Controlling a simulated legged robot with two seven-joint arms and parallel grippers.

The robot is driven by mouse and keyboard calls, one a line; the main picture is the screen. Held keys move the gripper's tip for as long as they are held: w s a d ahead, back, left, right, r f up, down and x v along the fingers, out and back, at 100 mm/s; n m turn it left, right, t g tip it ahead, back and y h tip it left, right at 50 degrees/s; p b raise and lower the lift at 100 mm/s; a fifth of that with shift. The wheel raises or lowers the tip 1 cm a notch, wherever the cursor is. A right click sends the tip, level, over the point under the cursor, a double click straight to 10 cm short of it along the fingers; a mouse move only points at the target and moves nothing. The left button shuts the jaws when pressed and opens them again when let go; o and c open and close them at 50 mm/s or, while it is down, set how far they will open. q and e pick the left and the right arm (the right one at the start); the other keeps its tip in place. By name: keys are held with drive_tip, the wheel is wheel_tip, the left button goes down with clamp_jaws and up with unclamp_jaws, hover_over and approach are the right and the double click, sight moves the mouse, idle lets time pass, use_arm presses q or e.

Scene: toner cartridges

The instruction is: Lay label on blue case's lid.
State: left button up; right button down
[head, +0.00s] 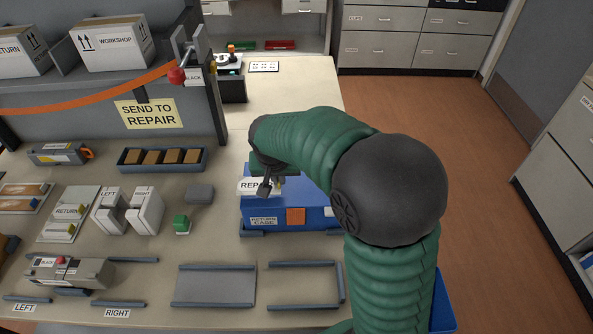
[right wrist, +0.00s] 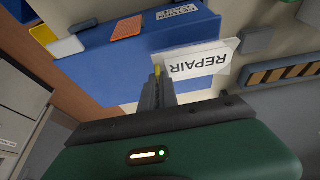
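The blue case (head: 287,215) sits on the table right of centre in the head view, with a CASE tag and an orange square on its front. Its blue surface also fills much of the right wrist view (right wrist: 90,62). The white REPAIR label (head: 247,185) is at the case's upper left; it reads REPAIR upside down in the right wrist view (right wrist: 198,65). My right gripper (head: 266,186) looks shut on the label's edge, over the case. I cannot tell whether the label touches the lid. My right arm hides the case's right part. My left gripper is not in view.
A tray with several brown blocks (head: 162,171), white cartridges (head: 147,210) and a green-topped piece (head: 181,223) lie left of the case. A grey panel with a SEND TO REPAIR sign (head: 149,114) stands behind. The table behind the case (head: 295,90) is mostly clear.

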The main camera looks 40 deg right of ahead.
approach(298, 178)
drive_tip(key=shift+w+f+p, duration=0.4)
drive_tip(key=shift+w+f, duration=0.3)
drive_tip(key=shift+f, duration=0.1)
drive_tip(key=x, duration=0.3)
drive_tip(key=s+x, duration=0.1)
drive_tip(key=shift+w+d+f, duration=0.1)
drive_tip(key=shift+d+f, duration=0.15)
drive_tip(key=shift+d, duration=0.1)
drive_tip(key=shift+r, duration=0.1)
drive_tip(key=shift+a, duration=0.15)
drive_tip(key=c, duration=1.6)
unclamp_jaws()
